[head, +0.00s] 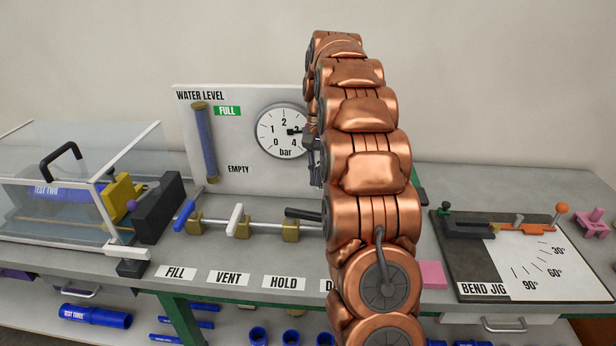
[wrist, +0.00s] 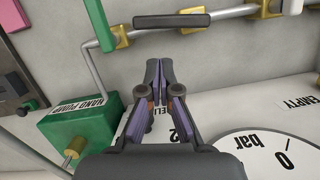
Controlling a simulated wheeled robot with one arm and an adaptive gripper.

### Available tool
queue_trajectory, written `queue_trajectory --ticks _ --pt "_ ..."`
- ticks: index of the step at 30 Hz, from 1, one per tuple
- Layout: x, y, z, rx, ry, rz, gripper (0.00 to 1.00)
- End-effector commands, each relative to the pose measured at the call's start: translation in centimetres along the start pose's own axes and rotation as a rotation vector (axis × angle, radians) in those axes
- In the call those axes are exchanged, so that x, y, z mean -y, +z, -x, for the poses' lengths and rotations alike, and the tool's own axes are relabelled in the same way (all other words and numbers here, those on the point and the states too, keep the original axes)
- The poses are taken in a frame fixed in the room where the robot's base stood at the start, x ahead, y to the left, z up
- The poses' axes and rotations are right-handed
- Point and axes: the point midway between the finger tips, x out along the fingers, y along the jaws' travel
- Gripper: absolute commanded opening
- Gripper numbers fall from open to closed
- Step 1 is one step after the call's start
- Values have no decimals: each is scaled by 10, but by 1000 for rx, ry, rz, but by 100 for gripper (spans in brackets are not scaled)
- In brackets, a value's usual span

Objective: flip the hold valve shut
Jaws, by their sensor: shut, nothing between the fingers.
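The hold valve's black lever (head: 303,214) sits on the silver pipe above the HOLD label (head: 283,283). It lies roughly along the pipe, and its right end is hidden behind my arm in the head view. In the wrist view the black lever (wrist: 172,20) crosses at the top, over a brass valve body (wrist: 193,29). My gripper (wrist: 159,70) is shut and empty, its fingertips pointing toward the lever but apart from it. In the head view my gripper (head: 315,165) shows partly beside my arm, in front of the gauge panel and above the lever.
The vent's white lever (head: 235,220) and the fill's blue lever (head: 184,215) stand left along the pipe. A green hand pump (wrist: 85,120) and a green lever (wrist: 99,25) are left in the wrist view. The pressure gauge (head: 283,131) is behind; a bend jig (head: 470,270) lies right.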

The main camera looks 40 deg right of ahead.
Motion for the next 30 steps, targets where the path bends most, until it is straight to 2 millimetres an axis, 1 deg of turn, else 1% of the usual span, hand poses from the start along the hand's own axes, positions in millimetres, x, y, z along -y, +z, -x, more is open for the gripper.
queue_trajectory --ticks 3,21,25,30 --pt "0 2 -10 6 2 1 0" --pt "0 2 -67 1 0 0 0" --pt "0 1 -75 1 0 0 0" --pt "-1 2 -80 2 0 0 0"
